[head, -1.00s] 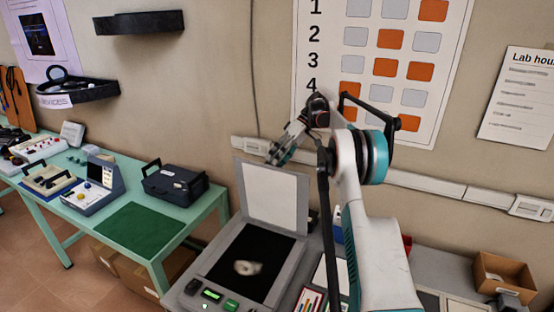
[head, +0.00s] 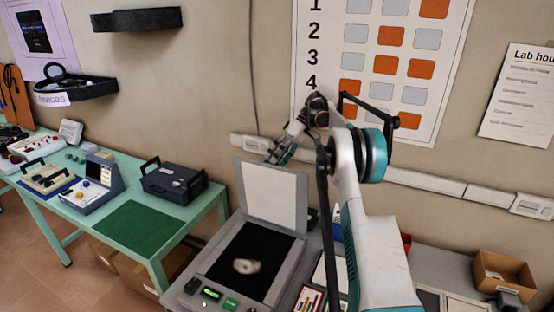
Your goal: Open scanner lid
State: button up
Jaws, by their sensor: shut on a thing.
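The grey flatbed scanner (head: 217,263) stands on the bench at lower centre. Its lid (head: 272,195) is raised and stands nearly upright, with the pale inner face towards me. The dark scanning glass is uncovered and a small light ring-like object (head: 246,266) lies on it. My gripper (head: 276,154) is at the lid's top edge, at about the middle of it. It is shut on the lid edge, though the fingertips are small and partly dark here.
A green table (head: 206,216) at left holds a dark case (head: 174,184), a blue-grey device (head: 98,186) and other equipment. A cardboard box (head: 503,276) sits on the bench at right. The wall is close behind the lid.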

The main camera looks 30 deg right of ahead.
jog(key=shift+d+f, duration=0.2)
jog(key=shift+f, duration=0.05)
notch_tip(320, 180, up, 10)
jog(key=shift+a+f, duration=0.15)
jog(key=c, duration=0.4)
jog(key=shift+r, duration=0.4)
jog(key=shift+a, duration=0.1)
